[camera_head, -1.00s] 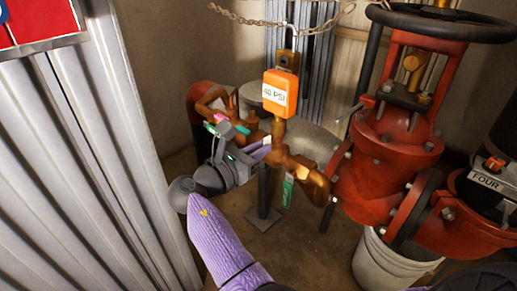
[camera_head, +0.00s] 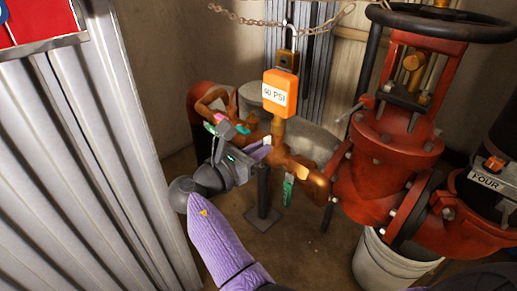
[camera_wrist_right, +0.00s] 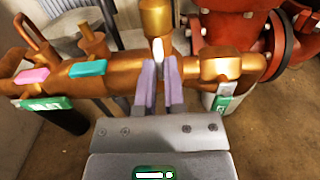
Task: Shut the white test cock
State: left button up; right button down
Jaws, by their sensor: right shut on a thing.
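The white test cock handle (camera_wrist_right: 158,48) stands below the brass fitting on the copper-colored pipe assembly (camera_wrist_right: 115,72). In the head view a small white part of the handle (camera_head: 267,140) shows beside my fingertips. My right gripper (camera_wrist_right: 159,68) has its lavender fingers on either side of the white handle and is shut on it. The fingers hide the handle's lower part. My left gripper is not in view.
A pink handle (camera_wrist_right: 32,76), a teal handle (camera_wrist_right: 88,68) and green tags sit along the pipe. An orange 40 PSI gauge tag (camera_head: 280,93) hangs above. A red valve (camera_head: 385,150) stands right, a corrugated metal panel (camera_head: 90,160) left.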

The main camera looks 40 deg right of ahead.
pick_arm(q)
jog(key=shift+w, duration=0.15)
pick_arm(e)
jog(key=m+b, duration=0.7)
jog(key=m, duration=1.1)
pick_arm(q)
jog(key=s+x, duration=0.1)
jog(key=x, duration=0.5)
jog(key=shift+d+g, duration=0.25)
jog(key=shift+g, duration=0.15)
pick_arm(e)
jog(key=c, duration=0.7)
grip_release()
